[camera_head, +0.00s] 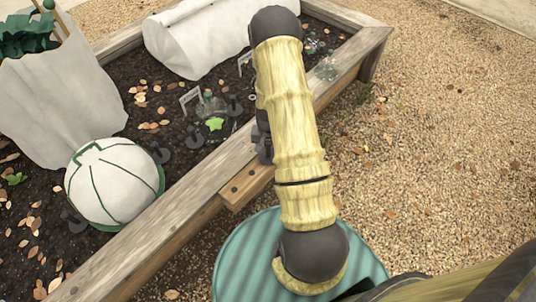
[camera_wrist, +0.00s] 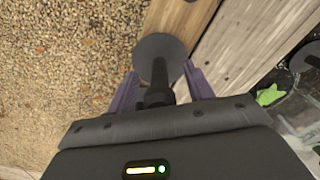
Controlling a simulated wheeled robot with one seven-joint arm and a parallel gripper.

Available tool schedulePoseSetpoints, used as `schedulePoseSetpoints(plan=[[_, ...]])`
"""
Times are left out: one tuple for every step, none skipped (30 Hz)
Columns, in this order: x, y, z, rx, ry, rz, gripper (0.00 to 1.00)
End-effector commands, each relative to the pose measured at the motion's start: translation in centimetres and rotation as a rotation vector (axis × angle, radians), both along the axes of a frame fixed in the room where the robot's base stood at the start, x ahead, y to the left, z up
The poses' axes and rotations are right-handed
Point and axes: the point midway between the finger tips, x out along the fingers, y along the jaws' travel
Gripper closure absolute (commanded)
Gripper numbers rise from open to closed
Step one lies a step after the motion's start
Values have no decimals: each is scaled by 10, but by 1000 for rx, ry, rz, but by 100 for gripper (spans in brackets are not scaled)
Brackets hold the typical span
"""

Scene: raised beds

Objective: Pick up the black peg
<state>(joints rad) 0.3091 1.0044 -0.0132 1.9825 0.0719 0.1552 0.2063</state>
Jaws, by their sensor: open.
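A black peg with a wide round head (camera_wrist: 152,47) shows in the wrist view, by the end of a wooden ledge. Its narrower shaft runs back toward my gripper (camera_wrist: 160,82). My gripper's two purple fingers are open, one on each side of the shaft, with space visible around it. I cannot tell whether either finger touches it. In the head view my arm covers most of the gripper. Dark parts show at the arm's left edge by the bed wall, and I cannot tell which is peg and which is gripper.
The wooden bed wall (camera_head: 146,237) carries a bolted ledge block (camera_head: 245,187). Several dark pegs (camera_head: 194,137) stand in the soil near a white globe (camera_head: 112,183). A white fabric roll (camera_head: 200,42) lies behind. A green ribbed round object (camera_head: 238,262) sits below my arm. Gravel lies open at right.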

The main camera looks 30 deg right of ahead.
Motion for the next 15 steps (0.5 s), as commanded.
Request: schedulePoseSetpoints(plan=[[0, 0, -1, -1, -1, 0, 49], [0, 0, -1, -1, -1, 0, 49], [0, 0, -1, -1, -1, 0, 49], [0, 0, -1, -1, -1, 0, 49], [0, 0, 0, -1, -1, 0, 49], [0, 0, 0, -1, -1, 0, 49], [0, 0, 0, -1, -1, 0, 49], [0, 0, 0, 0, 0, -1, 49], [0, 0, 0, 0, 0, -1, 49], [0, 0, 0, 0, 0, -1, 49], [0, 0, 0, 0, 0, -1, 49], [0, 0, 0, 0, 0, -1, 49], [0, 0, 0, 0, 0, -1, 49], [0, 0, 0, 0, 0, -1, 49], [0, 0, 0, 0, 0, -1, 49]])
